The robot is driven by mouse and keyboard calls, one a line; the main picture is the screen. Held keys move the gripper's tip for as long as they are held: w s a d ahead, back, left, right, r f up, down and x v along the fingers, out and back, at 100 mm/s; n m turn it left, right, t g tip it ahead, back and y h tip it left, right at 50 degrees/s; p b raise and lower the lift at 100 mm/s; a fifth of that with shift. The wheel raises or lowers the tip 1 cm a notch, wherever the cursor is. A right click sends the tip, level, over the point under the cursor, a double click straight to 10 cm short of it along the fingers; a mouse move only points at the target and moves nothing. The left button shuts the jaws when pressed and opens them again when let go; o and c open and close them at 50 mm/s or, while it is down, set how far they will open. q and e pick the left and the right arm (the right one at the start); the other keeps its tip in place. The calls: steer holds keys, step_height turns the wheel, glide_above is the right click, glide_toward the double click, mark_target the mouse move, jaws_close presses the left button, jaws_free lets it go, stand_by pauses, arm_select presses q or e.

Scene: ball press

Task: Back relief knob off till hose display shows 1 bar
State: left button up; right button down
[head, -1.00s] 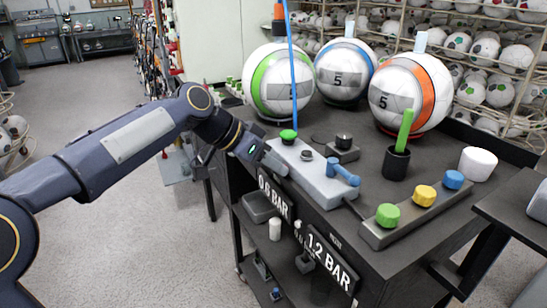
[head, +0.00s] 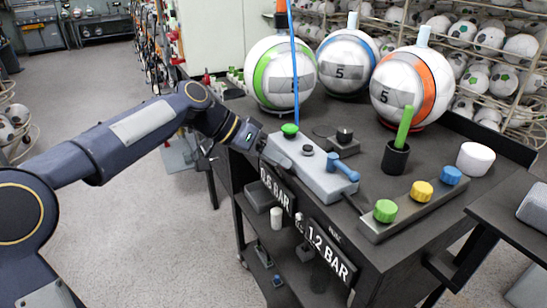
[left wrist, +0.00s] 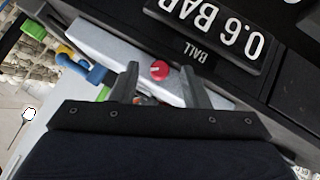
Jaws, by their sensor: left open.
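A red round knob (left wrist: 160,70) on the side of the grey pump block (head: 310,168) shows in the left wrist view. My left gripper (left wrist: 160,82) is open, with one finger on each side of that knob. I cannot tell whether the fingers touch it. In the head view my left gripper (head: 264,148) is at the block's far left end, and the knob is hidden. One display (head: 275,190) reads 0.6 BAR, and the wrist view shows the label BALL by it. The other display (head: 330,252) reads 1.2 BAR; its small label is hard to read. My right gripper is out of view.
A blue lever (head: 342,168) and a green cap (head: 290,130) with a blue hose are on the block. Three balls stand behind. A black cup (head: 396,158), a white cylinder (head: 475,159) and a strip with coloured knobs (head: 418,203) are to the right.

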arm_select(q)
steer(key=v, duration=0.7)
steer(key=shift+a+r+p, duration=0.25)
steer(key=shift+a+p, duration=0.05)
steer(key=shift+p, duration=0.05)
